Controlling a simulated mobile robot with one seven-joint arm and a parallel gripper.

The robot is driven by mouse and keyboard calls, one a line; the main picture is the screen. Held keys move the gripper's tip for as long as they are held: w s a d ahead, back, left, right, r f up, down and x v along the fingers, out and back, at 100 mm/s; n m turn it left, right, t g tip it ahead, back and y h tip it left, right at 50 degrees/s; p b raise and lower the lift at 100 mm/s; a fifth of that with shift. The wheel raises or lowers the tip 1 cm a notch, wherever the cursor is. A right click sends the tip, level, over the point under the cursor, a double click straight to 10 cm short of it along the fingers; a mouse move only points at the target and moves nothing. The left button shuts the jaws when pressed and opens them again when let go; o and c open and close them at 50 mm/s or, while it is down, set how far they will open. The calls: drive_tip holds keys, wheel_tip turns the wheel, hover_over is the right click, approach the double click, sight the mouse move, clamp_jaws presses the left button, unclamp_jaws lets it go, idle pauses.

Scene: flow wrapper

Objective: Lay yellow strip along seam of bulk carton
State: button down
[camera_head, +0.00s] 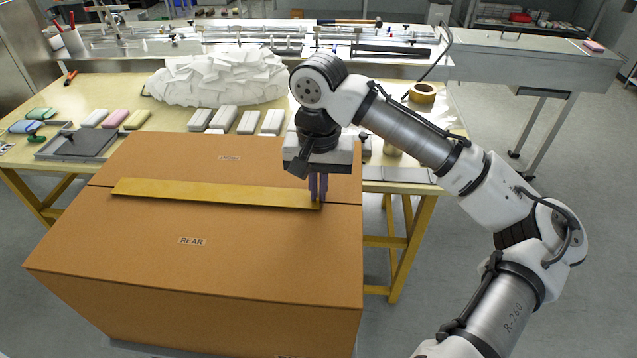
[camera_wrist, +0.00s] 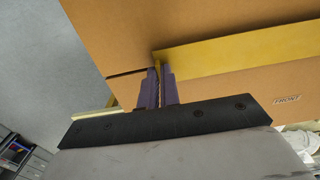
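The bulk carton (camera_head: 270,260) stands in front of the table, its seam (camera_head: 342,203) running across the top between the REAR and FRONT flaps. The long yellow strip (camera_head: 205,193) lies along the seam line and covers most of it; short bits of seam show past both ends. My gripper (camera_head: 318,198) points down at the strip's right end. In the wrist view its purple fingers (camera_wrist: 159,90) are closed around the end of the strip (camera_wrist: 240,52), with the seam (camera_wrist: 125,73) continuing to their left. Whether the strip touches the carton along its whole length is unclear.
Behind the carton, the yellow table (camera_head: 120,88) bears a heap of white packets (camera_head: 215,80), several white bars (camera_head: 224,119), a dark tray (camera_head: 80,145) and a tape roll (camera_head: 422,92). A long machine (camera_head: 250,45) stands beyond. The carton top around the strip is clear.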

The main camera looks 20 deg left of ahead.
drive_tip(key=c, duration=1.6)
unclamp_jaws()
drive_tip(key=shift+o, duration=0.2)
drive_tip(key=o, duration=0.5)
drive_tip(key=shift+r, duration=0.1)
wheel_tip(320, 180, up, 6)
drive_tip(key=p, duration=0.5)
drive_tip(key=shift+p, duration=0.35)
drive_tip(key=shift+r, duration=0.95)
